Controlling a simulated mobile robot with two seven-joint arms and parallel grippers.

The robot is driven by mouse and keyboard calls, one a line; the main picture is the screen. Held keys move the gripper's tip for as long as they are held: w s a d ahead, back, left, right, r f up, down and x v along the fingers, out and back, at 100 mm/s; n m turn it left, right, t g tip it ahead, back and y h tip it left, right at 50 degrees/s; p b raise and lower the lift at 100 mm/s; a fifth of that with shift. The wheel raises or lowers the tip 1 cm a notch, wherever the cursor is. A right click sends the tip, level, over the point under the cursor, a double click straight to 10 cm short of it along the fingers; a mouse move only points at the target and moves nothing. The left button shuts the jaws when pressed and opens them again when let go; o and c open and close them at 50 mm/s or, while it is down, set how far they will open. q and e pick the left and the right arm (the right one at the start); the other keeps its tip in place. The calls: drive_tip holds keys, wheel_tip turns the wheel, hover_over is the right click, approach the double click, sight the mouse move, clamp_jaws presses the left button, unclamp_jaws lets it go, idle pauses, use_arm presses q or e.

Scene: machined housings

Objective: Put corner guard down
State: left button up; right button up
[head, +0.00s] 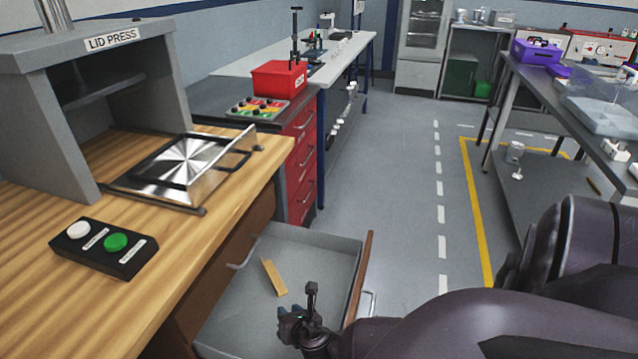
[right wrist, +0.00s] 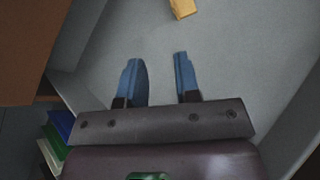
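The corner guard (head: 273,277), a narrow tan angled strip, lies on the grey floor of the open drawer (head: 325,262). One end of the corner guard (right wrist: 183,8) shows at the top edge of the right wrist view, beyond my fingertips. My right gripper (head: 293,322) is over the near part of the drawer, apart from the corner guard. In the right wrist view my right gripper (right wrist: 157,62) has its two blue fingers spread, with only the bare drawer floor between them. My left gripper is not in view.
The wooden bench above the drawer carries a grey lid press (head: 110,95), a shiny metal plate fixture (head: 185,165) and a black button box (head: 104,247). A red bin (head: 279,79) stands behind. Grey floor is free to the right of the drawer.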

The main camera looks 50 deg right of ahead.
drive_tip(key=s+a+r+m+y, duration=0.2)
drive_tip(key=s+a+r+m, duration=0.1)
drive_tip(key=s+m, duration=0.7)
drive_tip(key=s+a+r+m+g+y, duration=0.1)
drive_tip(key=s+a+r+m, duration=0.3)
drive_tip(key=s+m, duration=0.7)
drive_tip(key=m+y, duration=0.1)
drive_tip(key=m, duration=0.5)
drive_tip(key=shift+a+r, duration=0.2)
drive_tip(key=shift+a, duration=0.15)
